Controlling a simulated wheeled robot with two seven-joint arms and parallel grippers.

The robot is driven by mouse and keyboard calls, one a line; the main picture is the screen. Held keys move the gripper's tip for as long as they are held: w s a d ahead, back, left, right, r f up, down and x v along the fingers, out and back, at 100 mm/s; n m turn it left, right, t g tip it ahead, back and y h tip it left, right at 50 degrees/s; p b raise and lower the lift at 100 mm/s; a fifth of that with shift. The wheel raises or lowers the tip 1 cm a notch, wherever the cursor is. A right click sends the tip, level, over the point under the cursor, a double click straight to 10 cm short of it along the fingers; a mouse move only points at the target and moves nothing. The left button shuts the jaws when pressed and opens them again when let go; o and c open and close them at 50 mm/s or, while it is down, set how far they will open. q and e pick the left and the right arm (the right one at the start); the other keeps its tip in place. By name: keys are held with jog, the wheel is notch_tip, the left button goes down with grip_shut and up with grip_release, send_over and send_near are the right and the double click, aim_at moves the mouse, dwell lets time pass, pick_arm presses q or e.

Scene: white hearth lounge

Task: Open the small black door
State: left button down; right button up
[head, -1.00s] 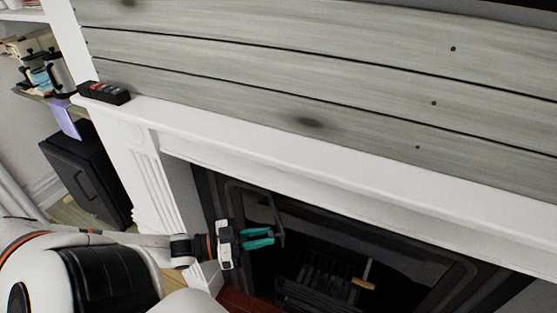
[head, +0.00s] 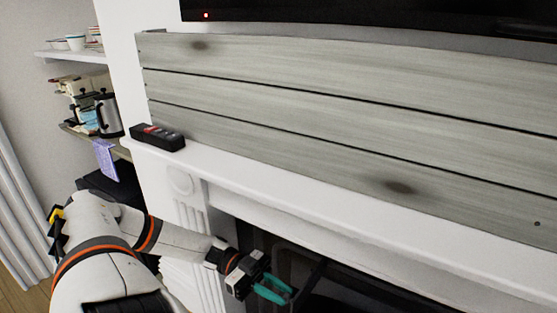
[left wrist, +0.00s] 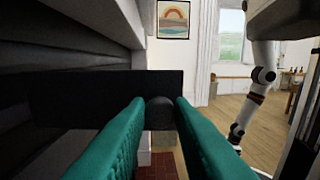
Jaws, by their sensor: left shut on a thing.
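The small black door (left wrist: 80,95) shows in the left wrist view as a dark flat panel ahead of my fingers, crossing the left half. A dark rounded knob-like part (left wrist: 160,108) sits between my fingertips. My left gripper (head: 274,289) is shut on this part; its teal fingers also fill the lower left wrist view (left wrist: 160,125). In the head view the gripper is at the fireplace opening, at the bottom edge, beside dark framework (head: 312,272). Most of the door is cut off or hard to tell there. My right gripper is not in view.
The white mantel (head: 330,222) runs above the gripper, with a black box-like object (head: 158,137) at its left end. A white fluted pillar (head: 190,285) stands left of the opening. Shelves with a metal jug (head: 108,115) are at left. Wooden floor (left wrist: 210,125) is open beyond the door.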

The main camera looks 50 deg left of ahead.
pick_arm(q)
jog(key=shift+a+g, duration=0.25)
jog(key=shift+g, duration=0.05)
jog(key=c, duration=1.3)
grip_release()
